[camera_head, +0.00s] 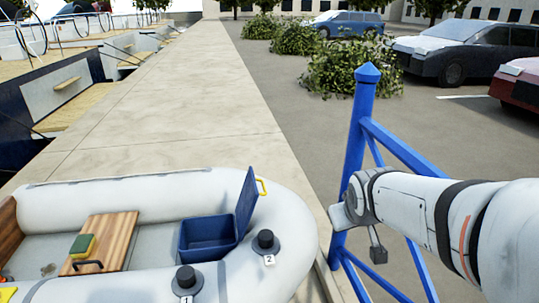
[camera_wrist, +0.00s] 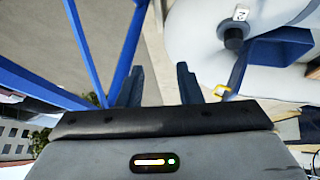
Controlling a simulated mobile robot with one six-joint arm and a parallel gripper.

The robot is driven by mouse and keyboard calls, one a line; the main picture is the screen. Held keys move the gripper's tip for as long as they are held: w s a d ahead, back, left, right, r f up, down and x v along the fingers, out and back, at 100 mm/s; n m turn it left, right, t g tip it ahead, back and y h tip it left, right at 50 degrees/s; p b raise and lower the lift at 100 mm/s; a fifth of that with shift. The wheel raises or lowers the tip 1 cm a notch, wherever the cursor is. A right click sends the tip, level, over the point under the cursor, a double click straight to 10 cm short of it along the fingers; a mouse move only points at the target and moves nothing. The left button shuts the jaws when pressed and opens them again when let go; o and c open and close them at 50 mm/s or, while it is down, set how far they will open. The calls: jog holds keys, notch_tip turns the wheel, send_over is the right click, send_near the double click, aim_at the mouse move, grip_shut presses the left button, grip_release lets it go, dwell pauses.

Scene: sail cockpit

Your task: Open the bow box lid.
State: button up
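The bow box (camera_head: 207,238) is a blue box in the front of a grey inflatable boat, and its inside shows. Its blue lid (camera_head: 246,202) stands raised, roughly upright at the box's right side. A yellow handle (camera_head: 262,187) sticks out from the lid near its top. My gripper (camera_head: 360,236) is to the right of the lid, beside the blue railing, apart from the handle. In the wrist view its two dark fingers (camera_wrist: 158,82) are spread with nothing between them. The yellow handle (camera_wrist: 222,91) shows there just right of the right finger, outside the gap.
A blue railing post (camera_head: 354,150) and its bars stand close to my gripper. Black knobs marked 1 (camera_head: 186,279) and 2 (camera_head: 265,242) sit on the boat's tube. A wooden seat (camera_head: 108,240) with a green-and-yellow sponge lies left of the box. The concrete dock (camera_head: 170,110) is clear.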

aim_at(264, 186)
jog(key=w+a+f+n+t+y+b, duration=0.1)
jog(key=w+a+f+n+t+b, duration=0.15)
jog(key=w, duration=0.55)
jog(key=w+a+f+n+t+y+b, duration=0.1)
jog(key=w+f+n+t+y+b, duration=0.2)
jog(key=w, duration=0.4)
jog(key=w+a+f+n+t+b, duration=0.1)
jog(key=w+n+t+b, duration=0.2)
jog(key=w, duration=0.5)
jog(key=w+a+f+n+g+y+b, duration=0.3)
jog(key=w+a+f+n+y+b, duration=0.2)
jog(key=a+f+n+y+b, duration=0.75)
jog(key=w+a+r+y, duration=0.1)
jog(key=w+a+r, duration=0.1)
jog(key=w+a+r+y, duration=0.1)
jog(key=w+r, duration=0.1)
jog(key=shift+a+r+n+t+p, duration=0.1)
jog(key=shift+a+n+t+p, duration=0.2)
jog(key=shift+a+t+p, duration=0.1)
jog(key=shift+d, duration=0.1)
jog(key=shift+c, duration=0.2)
grip_shut()
